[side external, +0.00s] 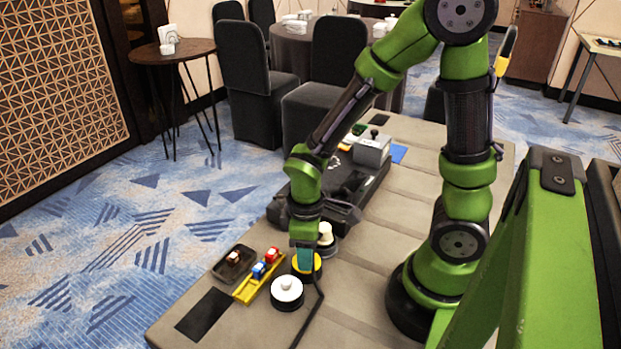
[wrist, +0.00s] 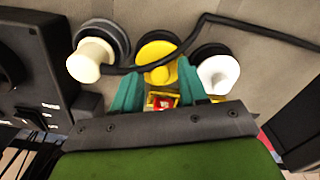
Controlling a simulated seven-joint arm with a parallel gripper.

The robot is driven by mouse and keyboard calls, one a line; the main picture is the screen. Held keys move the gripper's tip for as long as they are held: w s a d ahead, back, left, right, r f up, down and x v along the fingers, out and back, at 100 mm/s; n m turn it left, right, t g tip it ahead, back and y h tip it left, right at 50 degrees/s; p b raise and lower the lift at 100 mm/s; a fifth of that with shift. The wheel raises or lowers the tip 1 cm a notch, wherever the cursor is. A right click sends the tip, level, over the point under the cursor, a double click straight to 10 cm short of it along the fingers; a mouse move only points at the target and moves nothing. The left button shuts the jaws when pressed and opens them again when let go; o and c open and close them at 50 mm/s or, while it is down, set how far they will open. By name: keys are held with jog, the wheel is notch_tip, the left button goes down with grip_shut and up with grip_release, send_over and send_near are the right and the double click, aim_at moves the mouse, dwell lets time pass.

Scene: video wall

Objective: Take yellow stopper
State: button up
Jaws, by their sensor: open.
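The yellow stopper (wrist: 156,50) stands on a dark round base in the wrist view, between a cream stopper (wrist: 90,60) and a white stopper (wrist: 218,72). In the side view, the yellow stopper (side external: 317,263) shows partly behind my gripper (side external: 304,262), which points down at it. The wrist view shows my gripper's (wrist: 158,74) two teal fingers apart, with the yellow stopper just beyond and between their tips. I cannot tell whether the fingers touch it. The white stopper (side external: 287,288) and cream stopper (side external: 325,233) stand close on either side.
A yellow tray (side external: 243,294) with small red and blue pieces lies left of the stoppers, beside a small dark tray (side external: 222,270). A black cable (wrist: 192,35) runs past the stoppers. A black device (side external: 352,185) stands behind.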

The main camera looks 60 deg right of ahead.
jog(key=c, duration=0.7)
jog(key=shift+r, duration=2.75)
